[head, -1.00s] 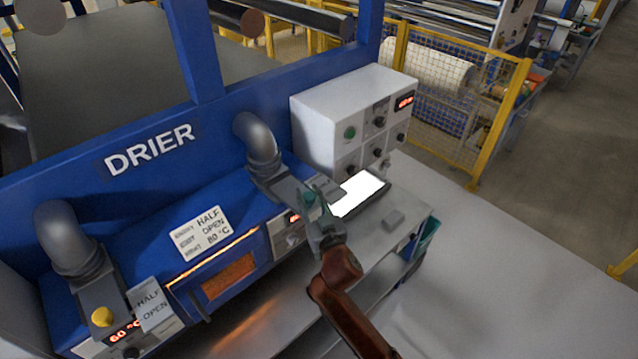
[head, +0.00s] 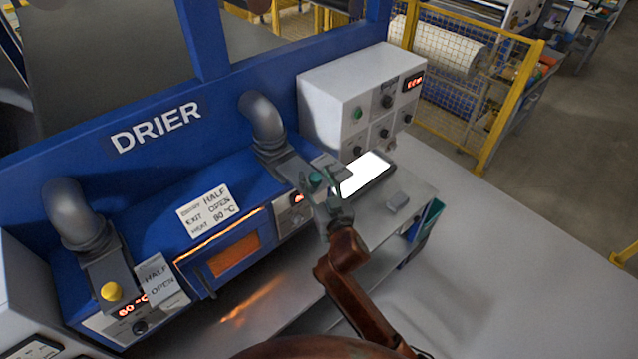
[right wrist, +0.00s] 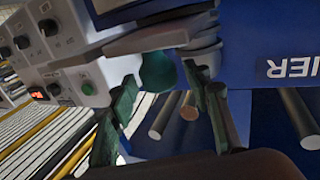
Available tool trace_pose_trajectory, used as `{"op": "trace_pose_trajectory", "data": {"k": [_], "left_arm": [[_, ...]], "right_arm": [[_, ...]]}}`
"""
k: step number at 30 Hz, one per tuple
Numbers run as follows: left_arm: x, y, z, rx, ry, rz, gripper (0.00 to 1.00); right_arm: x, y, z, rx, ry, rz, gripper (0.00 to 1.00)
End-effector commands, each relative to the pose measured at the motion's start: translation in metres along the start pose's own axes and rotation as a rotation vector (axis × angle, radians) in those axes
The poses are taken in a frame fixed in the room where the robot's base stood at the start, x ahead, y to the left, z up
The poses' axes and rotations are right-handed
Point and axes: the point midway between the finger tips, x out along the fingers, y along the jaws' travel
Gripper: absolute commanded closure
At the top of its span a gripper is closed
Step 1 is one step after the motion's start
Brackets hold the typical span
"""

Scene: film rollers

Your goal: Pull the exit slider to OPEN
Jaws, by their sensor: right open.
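The exit slider's green knob (head: 315,179) sits on the grey housing under the right-hand duct (head: 263,124) of the blue drier. In the right wrist view the green knob (right wrist: 157,72) appears between the two spread fingers of my right gripper (right wrist: 160,88). My right gripper (head: 323,199) is open at the knob; I cannot tell whether a finger touches it. The gripper hides part of the slider and its scale. My left gripper is not in view.
A yellow knob (head: 111,291) and a HALF/OPEN plate (head: 156,279) stand at the left duct. A white control box (head: 345,95) and a lit tablet (head: 366,174) lie close to my right gripper. A glowing window (head: 232,262) is in the drier front.

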Motion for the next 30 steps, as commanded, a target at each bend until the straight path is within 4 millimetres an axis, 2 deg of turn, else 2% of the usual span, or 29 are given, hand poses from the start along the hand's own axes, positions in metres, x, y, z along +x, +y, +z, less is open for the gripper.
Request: {"op": "trace_pose_trajectory", "data": {"k": [5, 12, 18, 23, 30], "left_arm": [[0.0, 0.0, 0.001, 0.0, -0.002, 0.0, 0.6], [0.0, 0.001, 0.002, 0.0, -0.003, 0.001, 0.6], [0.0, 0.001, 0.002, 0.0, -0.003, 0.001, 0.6], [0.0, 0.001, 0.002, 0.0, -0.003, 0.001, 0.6], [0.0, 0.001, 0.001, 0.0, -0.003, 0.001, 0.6]], "right_arm": [[-0.022, 0.001, 0.002, 0.001, -0.001, 0.0, 0.55], [-0.073, 0.0, 0.002, 0.002, -0.002, 0.0, 0.55], [-0.104, 0.0, 0.002, 0.001, -0.003, 0.0, 0.55], [-0.116, 0.0, 0.001, 0.001, -0.002, 0.0, 0.55], [-0.117, 0.0, 0.001, -0.001, -0.002, 0.001, 0.55]]}}
